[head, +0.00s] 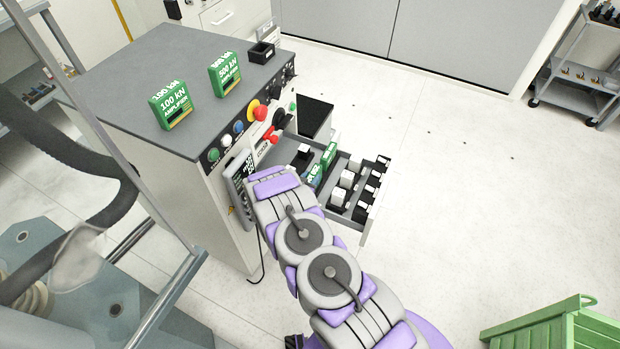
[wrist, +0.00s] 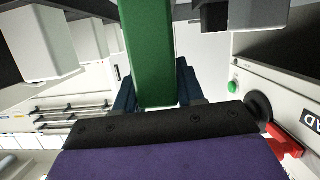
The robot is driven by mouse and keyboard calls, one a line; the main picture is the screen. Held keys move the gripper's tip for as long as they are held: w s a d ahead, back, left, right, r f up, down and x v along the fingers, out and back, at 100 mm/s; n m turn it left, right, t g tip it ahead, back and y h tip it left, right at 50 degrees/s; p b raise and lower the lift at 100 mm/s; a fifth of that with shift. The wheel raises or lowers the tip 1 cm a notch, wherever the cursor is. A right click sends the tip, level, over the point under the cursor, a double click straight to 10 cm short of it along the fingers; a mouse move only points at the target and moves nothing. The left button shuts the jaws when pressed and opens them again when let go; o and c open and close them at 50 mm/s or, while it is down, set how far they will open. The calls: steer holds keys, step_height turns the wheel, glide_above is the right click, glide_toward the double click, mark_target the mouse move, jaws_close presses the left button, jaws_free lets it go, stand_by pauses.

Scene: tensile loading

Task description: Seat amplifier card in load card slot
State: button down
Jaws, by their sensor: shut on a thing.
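Two green amplifier cards stand on the grey cabinet top in the head view: one marked 100 kN (head: 170,105) and one marked 500 kN (head: 225,75). More green cards (head: 328,155) show in the open drawer beside my arm. In the wrist view, my gripper (wrist: 153,95) has dark blue fingers shut on a green card (wrist: 150,45). Its label cannot be read there. A LOAD label (head: 262,150) sits on the cabinet front, partly seen in the wrist view; I cannot make out the slot.
The open drawer (head: 365,225) holds white and black blocks, and similar white blocks (wrist: 40,45) are close in the wrist view. The cabinet front carries buttons and a red handle (wrist: 285,140). A small black box (head: 262,52) stands on top.

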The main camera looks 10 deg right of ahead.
steer(key=shift+f+b, duration=0.45)
steer(key=shift+f, duration=0.6)
steer(key=c, duration=0.6)
jaws_free()
steer(key=p+v, duration=0.3)
steer(key=v, duration=1.4)
steer(key=shift+a, duration=0.15)
steer(key=shift+s, duration=0.1)
